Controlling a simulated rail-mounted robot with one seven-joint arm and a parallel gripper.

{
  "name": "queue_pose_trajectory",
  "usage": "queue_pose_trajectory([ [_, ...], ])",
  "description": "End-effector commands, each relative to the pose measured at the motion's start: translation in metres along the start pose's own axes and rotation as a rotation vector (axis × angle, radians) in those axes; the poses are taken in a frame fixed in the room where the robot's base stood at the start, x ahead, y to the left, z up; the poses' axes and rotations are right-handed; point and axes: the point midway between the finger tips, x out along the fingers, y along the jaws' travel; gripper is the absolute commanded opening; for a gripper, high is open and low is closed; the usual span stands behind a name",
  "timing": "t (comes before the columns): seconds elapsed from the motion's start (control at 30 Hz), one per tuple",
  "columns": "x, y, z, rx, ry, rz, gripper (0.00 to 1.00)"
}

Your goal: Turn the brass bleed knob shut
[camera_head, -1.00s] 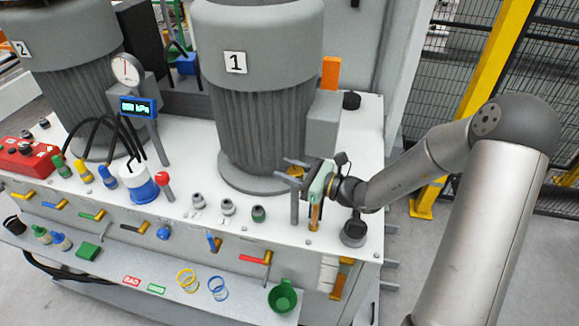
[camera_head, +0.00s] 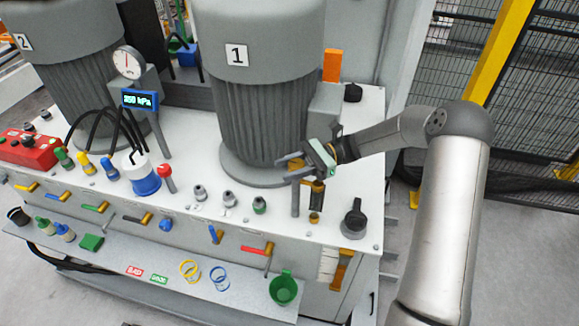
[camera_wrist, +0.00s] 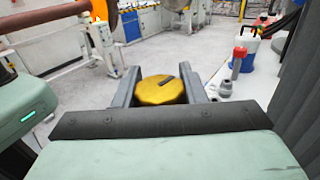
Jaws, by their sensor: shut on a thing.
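The brass bleed knob (camera_wrist: 158,91) is a yellow, faceted cap with a dark mark on its top, in the middle of the wrist view. My gripper (camera_wrist: 161,82) has one grey finger on each side of it and is shut on it. In the head view my gripper (camera_head: 292,166) is at the right foot of motor 1, with its fingers pointing left. How far the knob is turned cannot be told.
The large grey motor 1 (camera_head: 259,120) stands close behind my fingers. A thin post (camera_head: 295,198) and a dark round fitting (camera_head: 353,220) stand on the white deck (camera_head: 200,225) nearby. Capped ports (camera_head: 229,199) and coloured levers are further left.

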Motion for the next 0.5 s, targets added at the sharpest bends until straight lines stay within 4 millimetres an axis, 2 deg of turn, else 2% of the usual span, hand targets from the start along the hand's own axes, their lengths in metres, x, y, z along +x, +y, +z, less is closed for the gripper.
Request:
queue_pose_trajectory([
  [0.2, 0.0002, 0.0011, 0.0002, -0.003, -0.001, 0.092, 0.15],
  [0.5, -0.0001, 0.0023, 0.0011, -0.002, -0.002, 0.136, 0.15],
])
